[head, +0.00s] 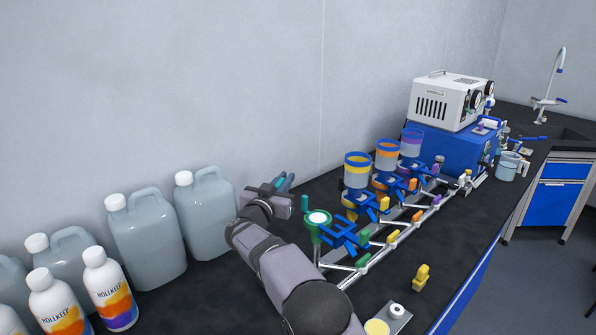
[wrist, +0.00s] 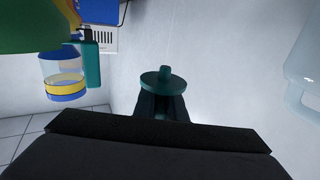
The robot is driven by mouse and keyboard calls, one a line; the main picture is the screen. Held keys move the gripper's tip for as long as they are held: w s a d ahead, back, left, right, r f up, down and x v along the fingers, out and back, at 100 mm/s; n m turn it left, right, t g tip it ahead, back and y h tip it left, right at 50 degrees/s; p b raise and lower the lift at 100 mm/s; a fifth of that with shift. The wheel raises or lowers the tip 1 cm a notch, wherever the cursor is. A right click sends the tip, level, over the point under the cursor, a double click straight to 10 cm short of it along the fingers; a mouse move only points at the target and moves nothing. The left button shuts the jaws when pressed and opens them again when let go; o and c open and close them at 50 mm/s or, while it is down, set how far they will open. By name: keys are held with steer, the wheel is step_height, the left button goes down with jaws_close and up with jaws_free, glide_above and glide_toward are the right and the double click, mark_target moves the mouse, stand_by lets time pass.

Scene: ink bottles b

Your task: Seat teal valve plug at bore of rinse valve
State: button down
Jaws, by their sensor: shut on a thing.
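My gripper (head: 284,184) is shut on the teal valve plug (wrist: 163,83), at the left of the valve row and close to the wall. In the wrist view the plug's round disc and short stem stick out beyond the dark fingers (wrist: 162,106). In the head view the plug is hard to tell from the fingers. A green-rimmed valve cup (head: 318,217), which looks like the rinse valve, stands to the right of my gripper, apart from it. A teal upright piece (head: 304,203) is beside its rim and also shows in the wrist view (wrist: 92,64). I cannot see the bore.
Yellow-banded (head: 357,170), orange-banded (head: 388,154) and purple (head: 411,142) ink bottles stand on valves along the row. Large grey jugs (head: 205,215) stand at the left. A yellow plug (head: 421,278) is on the dark bench, with clear room around it.

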steer(key=s+f+m+g+h+b, duration=0.3)
steer(key=s+f+m+g+h, duration=0.1)
steer(key=s+f+h, duration=0.3)
steer(key=s+f+m, duration=0.1)
steer(key=s+f, duration=0.1)
steer(key=shift+s+d+m+h, duration=0.15)
steer(key=shift+s+m+h, duration=0.15)
steer(key=shift+r+p, duration=0.1)
steer(key=shift+p, duration=0.2)
steer(key=shift+f+b, duration=1.2)
steer(key=shift+f, duration=1.35)
steer(key=shift+f+b, duration=0.8)
steer(key=shift+f, duration=0.6)
steer(key=c, duration=1.7)
jaws_free()
steer(key=shift+c, duration=0.2)
steer(key=shift+s, duration=0.1)
